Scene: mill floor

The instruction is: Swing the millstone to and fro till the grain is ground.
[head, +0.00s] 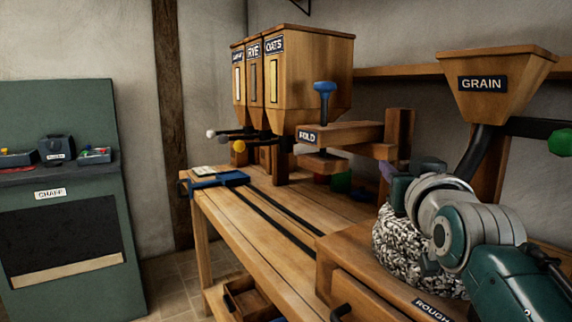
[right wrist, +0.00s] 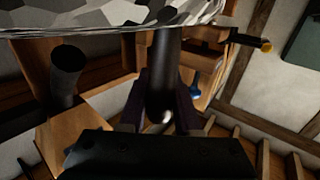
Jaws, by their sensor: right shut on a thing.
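The millstone (head: 395,250), a speckled black-and-white stone, sits on a wooden mill box (head: 345,265) at the right of the head view. Its patterned surface (right wrist: 120,14) also fills the top of the right wrist view. My right gripper (head: 400,188) is at the top of the stone, and my own wrist hides part of it. In the right wrist view a dark round handle (right wrist: 163,75) stands between the fingers, and the gripper is shut on it. The GRAIN hopper (head: 530,65) is above, with a dark spout (head: 483,150) leading down behind my wrist. No grain is visible. My left gripper is out of view.
A drawer front labelled ROUGH (head: 430,308) is below the stone. The bench top (head: 270,215) is mostly clear. A green CHAFF cabinet (head: 60,215) stands left.

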